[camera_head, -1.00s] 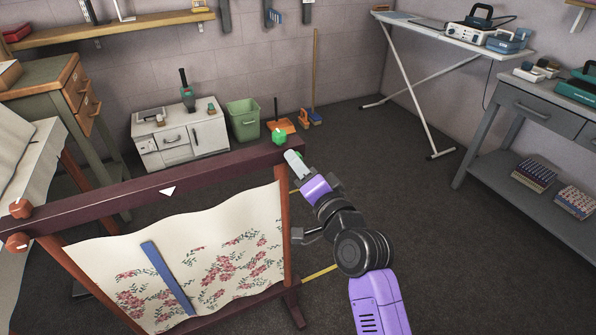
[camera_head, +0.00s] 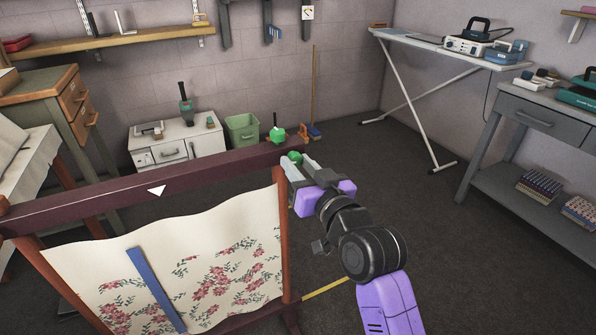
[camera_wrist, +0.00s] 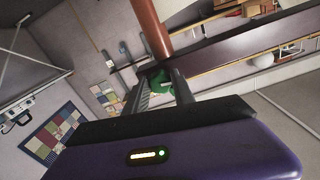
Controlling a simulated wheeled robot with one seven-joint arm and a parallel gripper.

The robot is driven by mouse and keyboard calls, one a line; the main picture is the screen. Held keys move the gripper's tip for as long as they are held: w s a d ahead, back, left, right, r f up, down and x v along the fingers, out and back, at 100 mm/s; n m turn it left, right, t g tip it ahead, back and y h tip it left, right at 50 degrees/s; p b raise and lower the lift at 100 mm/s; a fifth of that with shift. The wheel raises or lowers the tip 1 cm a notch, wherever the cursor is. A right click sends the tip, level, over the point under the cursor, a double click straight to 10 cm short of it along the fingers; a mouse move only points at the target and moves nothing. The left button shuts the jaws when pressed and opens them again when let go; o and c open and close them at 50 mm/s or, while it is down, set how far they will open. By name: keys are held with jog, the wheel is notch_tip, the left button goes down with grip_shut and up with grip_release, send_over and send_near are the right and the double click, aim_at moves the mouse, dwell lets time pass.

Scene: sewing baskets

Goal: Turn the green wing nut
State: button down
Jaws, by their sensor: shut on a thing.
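A frame with a dark red top bar (camera_head: 110,198) carries floral cloth (camera_head: 215,265). A green piece, the wing nut (camera_head: 294,157), is by the right end of the bar. Another green knob (camera_head: 277,134) stands on top of that end. My gripper (camera_head: 291,166) comes from the right and is shut on the green wing nut. In the wrist view the wing nut (camera_wrist: 160,80) shows between the two fingers (camera_wrist: 158,92); the fingers partly hide it, so its wings are not clear.
A blue strip (camera_head: 155,288) lies against the cloth. A white cabinet (camera_head: 185,143) and a green bin (camera_head: 242,130) stand behind the bar. A grey workbench (camera_head: 535,118) and an ironing board (camera_head: 435,45) are at the right. The dark floor between is clear.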

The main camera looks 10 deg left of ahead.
jog(key=shift+f+n+b, duration=0.2)
jog(key=shift+n+b, duration=0.2)
jog(key=shift+n, duration=0.4)
jog(key=c, duration=1.1)
grip_release()
jog(key=shift+r, duration=0.1)
jog(key=shift+o, duration=0.2)
jog(key=v, duration=0.7)
jog(key=shift+s+d+p, duration=0.25)
jog(key=shift+s+p, duration=0.1)
jog(key=shift+p, duration=0.05)
